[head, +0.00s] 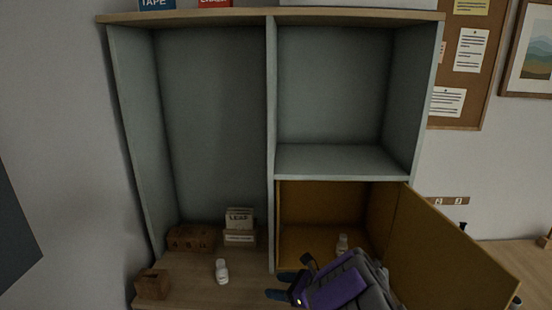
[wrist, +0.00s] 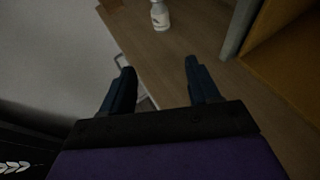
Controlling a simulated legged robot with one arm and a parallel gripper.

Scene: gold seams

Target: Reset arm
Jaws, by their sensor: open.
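My gripper (head: 283,285) is in front of the cabinet, low in the head view, at the front of the wooden surface. Its two dark blue fingers also show in the wrist view (wrist: 157,90), spread apart with nothing between them. A white bottle (head: 222,271) stands upright on the wooden surface to the left of my gripper. It also shows at the top of the wrist view (wrist: 160,15), beyond the fingertips and apart from them. A second white bottle (head: 342,244) stands inside the yellow lower-right compartment (head: 310,202), behind my arm.
The yellow compartment's door (head: 445,255) stands open to the right of my arm. A grey upright divider (head: 271,150) separates left and right bays. Brown wooden boxes (head: 152,284) and a card holder (head: 239,237) stand at left. The upper-right compartment (head: 330,90) is empty.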

